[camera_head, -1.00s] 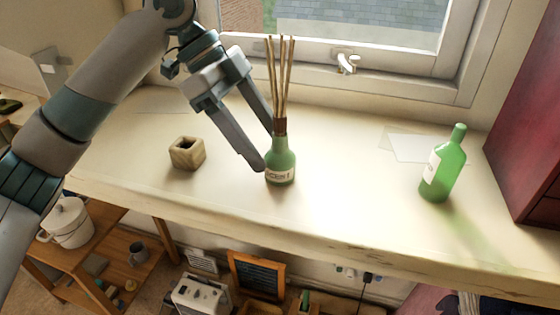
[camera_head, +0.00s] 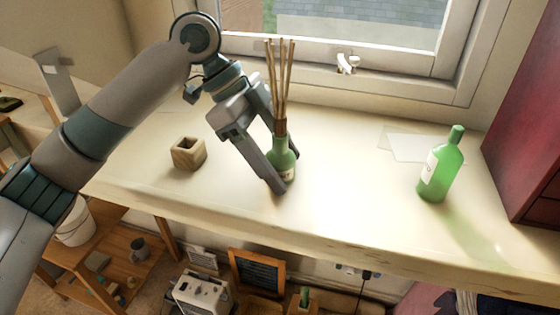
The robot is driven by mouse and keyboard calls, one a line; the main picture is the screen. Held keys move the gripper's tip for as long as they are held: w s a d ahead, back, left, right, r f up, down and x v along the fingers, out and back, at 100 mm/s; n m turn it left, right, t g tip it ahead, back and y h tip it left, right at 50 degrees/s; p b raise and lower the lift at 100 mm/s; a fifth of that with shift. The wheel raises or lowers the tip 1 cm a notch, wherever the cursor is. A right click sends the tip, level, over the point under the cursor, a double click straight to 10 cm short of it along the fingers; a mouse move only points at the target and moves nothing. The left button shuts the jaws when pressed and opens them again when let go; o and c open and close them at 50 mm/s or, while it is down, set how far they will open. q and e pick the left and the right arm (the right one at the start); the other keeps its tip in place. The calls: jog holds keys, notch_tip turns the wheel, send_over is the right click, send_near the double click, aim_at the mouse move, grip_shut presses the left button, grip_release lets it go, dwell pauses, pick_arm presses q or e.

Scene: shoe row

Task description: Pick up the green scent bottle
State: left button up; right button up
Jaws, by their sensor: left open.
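The green scent bottle (camera_head: 279,153) stands upright on the cream window ledge, with several thin reed sticks (camera_head: 279,80) rising from its brown neck. My left gripper (camera_head: 284,174) reaches down to it from the upper left. One finger passes in front of the bottle and hides much of its label; the other is mostly behind it, with its tip at the right side. The jaws are open around the bottle, and I cannot tell whether either finger touches it. My right gripper is not in view.
A taller green bottle (camera_head: 441,165) with a white label stands to the right on the ledge (camera_head: 350,215). A small square wooden holder (camera_head: 188,154) is to the left. A dark red cabinet (camera_head: 525,130) bounds the right end, and a window (camera_head: 350,40) stands behind.

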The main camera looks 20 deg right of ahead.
aim_at(274, 133)
pick_arm(q)
jog(key=shift+c, duration=0.4)
jog(key=shift+w, duration=0.1)
jog(key=c, duration=1.2)
jog(key=shift+r, duration=0.15)
jog(key=shift+r, duration=0.9)
jog(key=shift+r+b, duration=0.3)
jog(key=shift+r, duration=0.55)
jog(key=s+d+r, duration=0.2)
jog(key=s, duration=0.1)
jog(key=s+d+r+b, duration=0.1)
jog(key=s+d+r, duration=0.1)
jog(key=s+d, duration=0.1)
jog(key=s+d+r, duration=0.2)
jog(key=s+r, duration=0.1)
jog(key=shift+d+r+b, duration=0.1)
jog(key=shift+d+b, duration=0.1)
jog(key=shift+b, duration=0.1)
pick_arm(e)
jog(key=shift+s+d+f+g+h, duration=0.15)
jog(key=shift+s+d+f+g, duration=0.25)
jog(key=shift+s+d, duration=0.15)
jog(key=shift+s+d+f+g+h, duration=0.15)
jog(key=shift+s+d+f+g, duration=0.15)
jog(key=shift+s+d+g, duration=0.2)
